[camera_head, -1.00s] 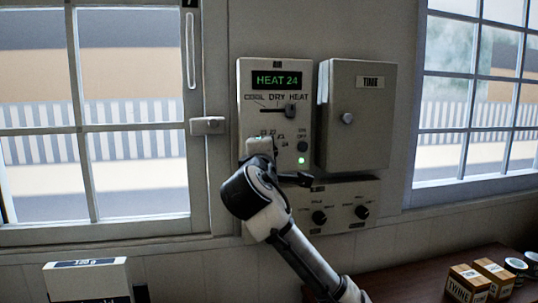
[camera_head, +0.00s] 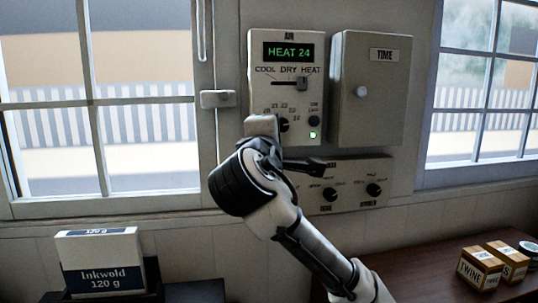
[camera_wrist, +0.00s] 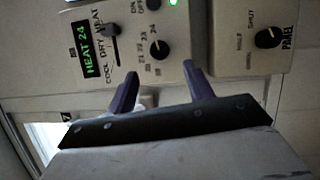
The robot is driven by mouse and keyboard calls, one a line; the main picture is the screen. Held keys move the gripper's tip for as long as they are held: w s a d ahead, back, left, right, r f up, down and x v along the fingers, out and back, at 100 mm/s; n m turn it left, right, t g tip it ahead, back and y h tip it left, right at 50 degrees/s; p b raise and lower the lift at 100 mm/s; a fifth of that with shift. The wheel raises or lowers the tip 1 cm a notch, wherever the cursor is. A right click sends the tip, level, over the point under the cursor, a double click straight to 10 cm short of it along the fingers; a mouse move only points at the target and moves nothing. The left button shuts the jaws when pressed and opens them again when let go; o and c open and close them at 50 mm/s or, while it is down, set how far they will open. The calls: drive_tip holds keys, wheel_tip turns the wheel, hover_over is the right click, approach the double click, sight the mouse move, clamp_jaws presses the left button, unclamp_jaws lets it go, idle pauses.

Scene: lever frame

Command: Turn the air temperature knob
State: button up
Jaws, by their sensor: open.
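The air panel (camera_head: 258,80) is on the wall, its display reading HEAT 24. Its temperature knob (camera_head: 283,125) is a small black dial below the mode slider, with numbers around it. The knob also shows in the wrist view (camera_wrist: 158,50), ahead of the fingertips and roughly between them. My gripper (camera_wrist: 160,80) is open and empty, its two dark fingers apart and not visibly touching the knob. In the head view my gripper is just left of the knob, and its fingers are hard to make out.
The mode slider (camera_head: 301,84) and an on/off knob (camera_head: 314,121) with a lit green light are close by. A TIME box (camera_head: 372,105) juts out at right. A lower panel (camera_head: 350,170) carries two more knobs. Boxes stand on the table below.

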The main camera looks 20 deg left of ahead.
drive_tip(key=b+v, duration=0.1)
drive_tip(key=v, duration=0.4)
drive_tip(key=shift+s, duration=0.2)
idle(0.3)
